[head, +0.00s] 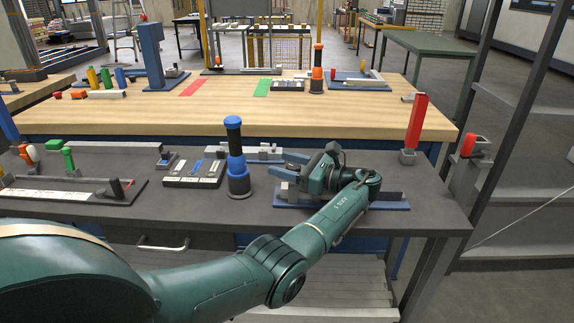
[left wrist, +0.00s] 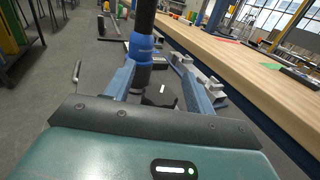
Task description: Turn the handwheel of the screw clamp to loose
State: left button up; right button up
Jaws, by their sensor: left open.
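My left gripper (head: 284,165) hangs over the blue base plate (head: 390,206) at the right of the dark bench, with its blue fingers pointing left. Small grey blocks (head: 284,190) of the fixture on that plate show below the fingers; this seems to be the screw clamp, mostly covered by my gripper and arm. I cannot make out its handwheel clearly. In the left wrist view the fingers (left wrist: 158,84) are apart, with a small dark part (left wrist: 160,98) low between them. I cannot tell whether they touch anything. My right gripper is not in view.
A dark post with blue rings (head: 237,170) stands just left of the fingertips; it also shows in the left wrist view (left wrist: 142,48). Left of it lies a tray of small parts (head: 194,181). A red upright block (head: 417,122) stands at the right. A wooden table (head: 220,115) is behind.

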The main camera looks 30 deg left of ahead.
pick_arm(q)
jog(key=d+b, duration=0.1)
jog(key=d, duration=0.1)
jog(key=w+d+b, duration=0.1)
jog(key=d, duration=0.2)
jog(key=d+b, duration=0.1)
jog(key=d, duration=0.1)
jog(key=shift+w+d+f, duration=0.15)
jog(key=shift+d+f, duration=0.1)
jog(key=shift+d, duration=0.1)
jog(key=d, duration=0.1)
jog(key=d+b, duration=0.2)
jog(key=shift+w, duration=0.25)
jog(key=shift+d+b, duration=0.55)
jog(key=shift+b, duration=0.35)
jog(key=shift+w+d+r+b, duration=0.15)
jog(key=shift+d+r+b, duration=0.1)
jog(key=shift+d+b, duration=0.3)
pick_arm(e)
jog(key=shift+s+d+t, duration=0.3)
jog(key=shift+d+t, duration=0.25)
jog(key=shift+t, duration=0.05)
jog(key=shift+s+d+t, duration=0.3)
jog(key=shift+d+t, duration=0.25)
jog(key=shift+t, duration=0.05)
